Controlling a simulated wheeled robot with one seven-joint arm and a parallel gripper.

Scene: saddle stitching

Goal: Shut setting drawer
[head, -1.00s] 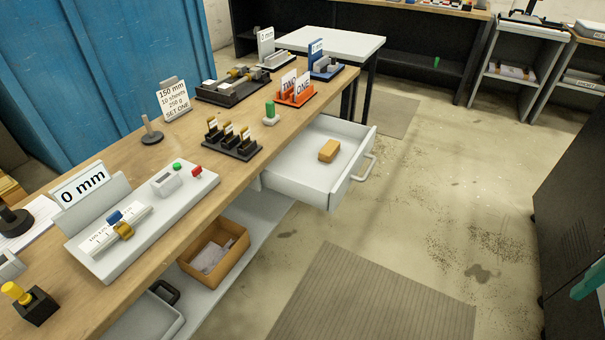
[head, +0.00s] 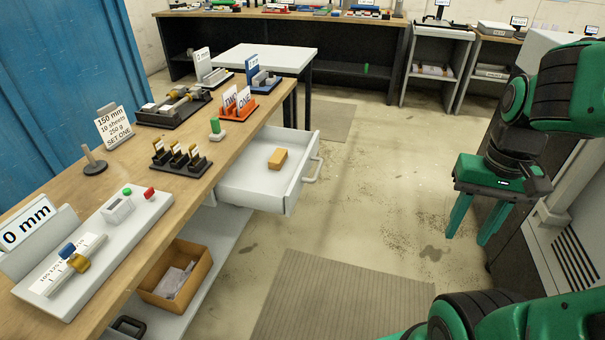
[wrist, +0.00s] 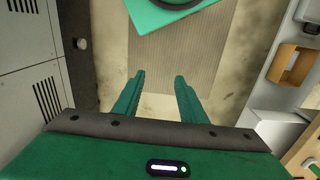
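The setting drawer (head: 250,189) is a white drawer pulled out from under the wooden workbench in the head view. Its handle (head: 314,170) is on its right-hand front. A small tan block (head: 278,158) lies inside it. My green gripper (head: 468,240) hangs to the right of the drawer, well apart from it, with its fingers pointing down. The fingers are spread, with nothing between them. In the wrist view my gripper (wrist: 160,80) also shows apart fingers above the floor mat.
The wooden workbench (head: 215,150) carries card stands, a white gauge block (head: 95,250) and several small fixtures. A cardboard box (head: 178,275) sits on the shelf below. The floor between drawer and gripper is clear.

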